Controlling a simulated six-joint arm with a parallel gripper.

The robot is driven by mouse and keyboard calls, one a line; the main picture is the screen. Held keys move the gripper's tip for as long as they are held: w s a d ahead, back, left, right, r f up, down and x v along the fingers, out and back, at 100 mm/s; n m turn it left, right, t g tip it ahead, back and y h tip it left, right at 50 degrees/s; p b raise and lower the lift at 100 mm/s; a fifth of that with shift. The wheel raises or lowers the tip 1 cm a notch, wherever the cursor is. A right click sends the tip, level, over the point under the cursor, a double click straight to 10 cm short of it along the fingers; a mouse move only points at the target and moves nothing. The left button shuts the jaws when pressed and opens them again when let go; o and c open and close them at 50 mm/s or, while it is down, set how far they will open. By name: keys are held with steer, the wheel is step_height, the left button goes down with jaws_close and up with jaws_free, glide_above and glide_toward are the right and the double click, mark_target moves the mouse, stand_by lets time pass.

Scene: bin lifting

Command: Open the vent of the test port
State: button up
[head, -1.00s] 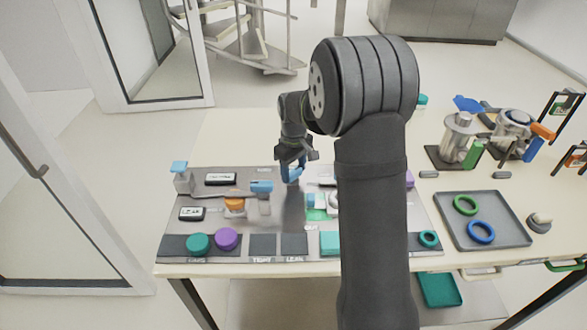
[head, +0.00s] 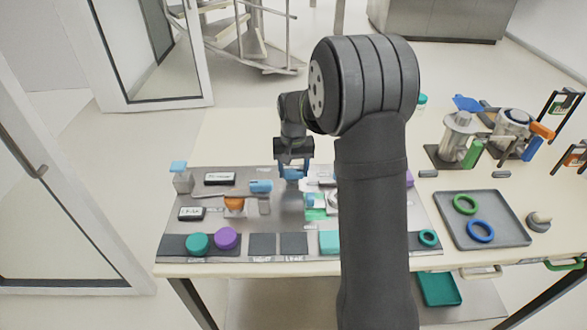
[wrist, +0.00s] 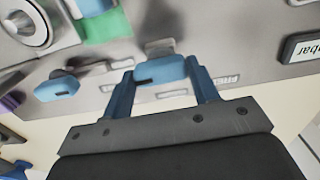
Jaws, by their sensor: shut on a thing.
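My gripper (head: 292,174) is low over the back middle of the grey test panel (head: 277,209). In the wrist view my gripper (wrist: 160,69) has its two blue fingers on either side of a blue handle (wrist: 160,71) on a metal fitting, and is shut on it. A small label (wrist: 226,80) is beside it, partly hidden by a finger; I cannot read it in full. A second blue handle (wrist: 57,88) is to the left, apart from the fingers. In the head view the gripper hides the held handle.
Another blue handle (head: 261,187) and an orange part (head: 234,203) are left of my gripper. A green patch (wrist: 105,25) and a round metal fitting (wrist: 28,22) are close by. A display (wrist: 305,46) is at right. A tray (head: 505,232) with rings lies far right.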

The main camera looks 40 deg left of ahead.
mark_target(294, 171)
steer(key=shift+m, duration=0.3)
steer(key=o, duration=1)
steer(key=shift+r, duration=0.1)
step_height(294, 171, up, 17)
steer(key=shift+r, duration=0.15)
stand_by(0.4)
step_height(294, 171, down, 18)
steer(key=shift+r, duration=0.25)
stand_by(0.4)
